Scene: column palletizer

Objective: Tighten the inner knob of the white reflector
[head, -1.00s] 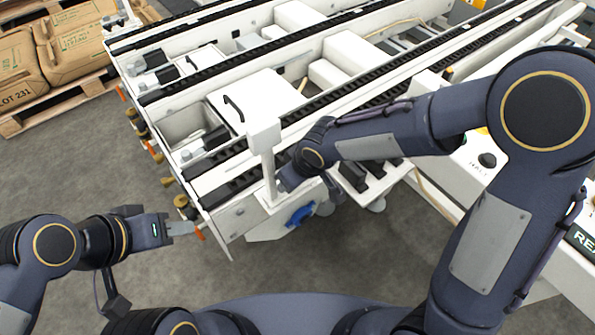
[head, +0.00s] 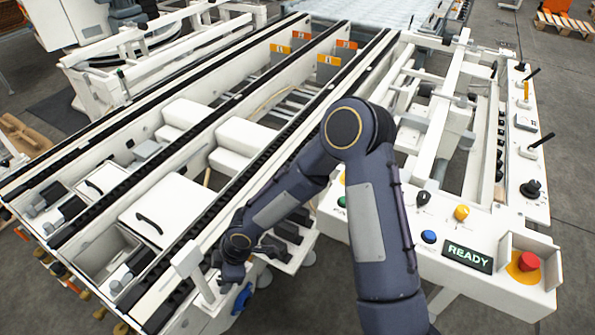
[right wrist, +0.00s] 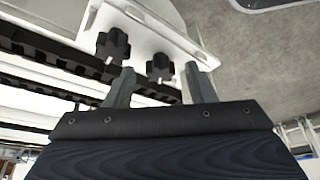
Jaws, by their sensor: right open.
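In the right wrist view, two black star-shaped knobs sit on a white bracket. One knob (right wrist: 113,45) is at the left, the other (right wrist: 160,67) nearer the middle. My right gripper (right wrist: 160,82) is open, its fingers on either side of the middle knob in the picture. I cannot tell whether they touch it. In the head view, the white post with a block on top (head: 187,260), likely the reflector, stands at the conveyor's near end. My right wrist is beside it and the fingers cannot be made out. My left gripper is out of view.
A blue handle (head: 243,298) is below my right wrist. White conveyor beams with black chains (head: 190,150) run away to the upper right. A control panel with a READY display (head: 467,256) and a red button (head: 528,261) is at the right.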

